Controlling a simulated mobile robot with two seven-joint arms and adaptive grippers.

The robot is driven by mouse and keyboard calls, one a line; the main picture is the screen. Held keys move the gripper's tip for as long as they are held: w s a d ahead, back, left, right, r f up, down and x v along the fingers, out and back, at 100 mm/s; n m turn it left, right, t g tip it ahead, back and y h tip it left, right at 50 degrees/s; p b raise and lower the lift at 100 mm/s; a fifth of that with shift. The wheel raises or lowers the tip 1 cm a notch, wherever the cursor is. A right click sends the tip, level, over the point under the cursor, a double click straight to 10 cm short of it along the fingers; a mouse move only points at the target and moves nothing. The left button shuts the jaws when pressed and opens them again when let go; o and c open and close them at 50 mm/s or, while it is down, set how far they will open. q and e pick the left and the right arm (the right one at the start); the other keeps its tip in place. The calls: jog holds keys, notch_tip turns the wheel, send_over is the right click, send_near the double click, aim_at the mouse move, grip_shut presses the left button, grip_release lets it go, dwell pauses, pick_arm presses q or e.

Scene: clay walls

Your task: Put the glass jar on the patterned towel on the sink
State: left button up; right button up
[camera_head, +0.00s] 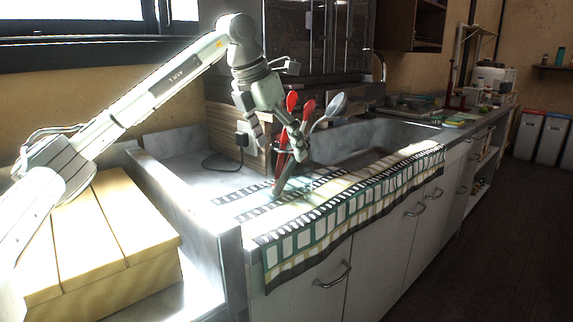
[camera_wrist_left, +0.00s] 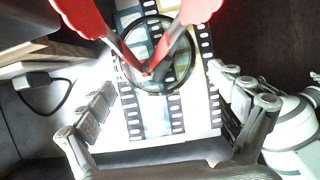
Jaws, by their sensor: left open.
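The glass jar (camera_head: 291,184) is clear and holds red-headed utensils (camera_head: 307,110) and a grey spoon (camera_head: 338,104). It appears upright on the patterned towel (camera_head: 354,208), which has film-strip bands and drapes over the front edge of the sink counter. My left gripper (camera_head: 283,150) is over the jar, beside the utensils, and partly covers them. In the left wrist view, the round jar (camera_wrist_left: 159,88) shows against the towel (camera_wrist_left: 133,118), beyond and between the spread fingers of my open gripper (camera_wrist_left: 165,105). I see no finger clearly touching the jar. My right gripper is out of view.
The sink basin and tap (camera_head: 380,66) lie behind the towel. A yellow wooden box (camera_head: 100,250) is at the lower left, beside a raised counter wall (camera_head: 185,195).

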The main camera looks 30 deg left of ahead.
pick_arm(q)
jog(key=shift+v, duration=2.4)
